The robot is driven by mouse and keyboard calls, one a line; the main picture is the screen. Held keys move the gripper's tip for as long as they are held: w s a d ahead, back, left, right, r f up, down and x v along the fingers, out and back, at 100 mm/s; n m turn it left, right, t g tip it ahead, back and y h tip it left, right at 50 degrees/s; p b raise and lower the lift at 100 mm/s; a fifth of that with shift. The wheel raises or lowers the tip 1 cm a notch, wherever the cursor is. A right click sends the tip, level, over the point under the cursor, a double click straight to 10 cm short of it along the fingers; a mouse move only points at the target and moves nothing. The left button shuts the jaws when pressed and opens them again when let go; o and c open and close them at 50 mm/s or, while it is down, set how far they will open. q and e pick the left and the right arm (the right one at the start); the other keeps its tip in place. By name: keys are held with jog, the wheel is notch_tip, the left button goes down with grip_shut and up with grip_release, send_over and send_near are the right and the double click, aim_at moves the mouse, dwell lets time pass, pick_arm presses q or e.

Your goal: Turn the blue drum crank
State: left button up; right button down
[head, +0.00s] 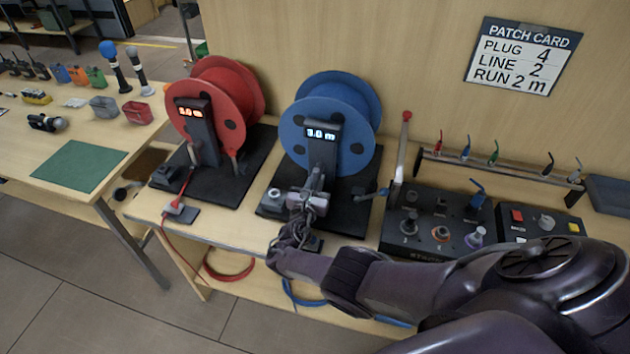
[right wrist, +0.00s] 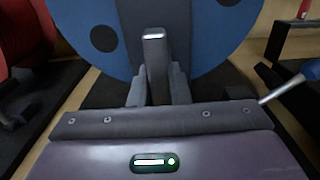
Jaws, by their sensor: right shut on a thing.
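The blue drum (head: 345,98) stands upright on a dark base behind a dark display post (head: 322,150) reading about 3.0 m. My right gripper (head: 316,193) is low in front of this drum. It is shut on the blue drum crank, a dark grey upright piece (right wrist: 155,62) between the fingers in the right wrist view; the hand hides most of the crank in the head view. The blue drum (right wrist: 220,30) fills the background there. A short lever with a blue end (head: 382,191) sticks out at the base's right side. My left gripper is not in view.
The red drum (head: 245,90) stands close on the left. A switch panel (head: 440,222) with a tall red-tipped lever (head: 402,150) is close on the right, under my right forearm's far side. Blue cable (head: 295,296) hangs below the table's front edge.

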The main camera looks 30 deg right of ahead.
jog(key=shift+w+d+r+h, duration=0.1)
jog(key=shift+w+r+h, duration=0.05)
jog(key=shift+r, duration=0.25)
jog(key=shift+w+d+r+h, duration=0.1)
jog(key=shift+r+h, duration=0.05)
jog(key=shift+r, duration=0.2)
jog(key=c, duration=1.7)
grip_release()
jog(key=o, duration=0.3)
jog(key=shift+s, duration=0.15)
jog(key=shift+o, duration=0.2)
jog(key=shift+s+f, duration=0.1)
jog(key=shift+f, duration=0.05)
jog(key=shift+a, duration=0.15)
jog(key=shift+s+a, duration=0.15)
jog(key=shift+a, duration=0.1)
jog(key=p+v, duration=0.3)
jog(key=v, duration=0.4)
jog(key=shift+s, duration=0.1)
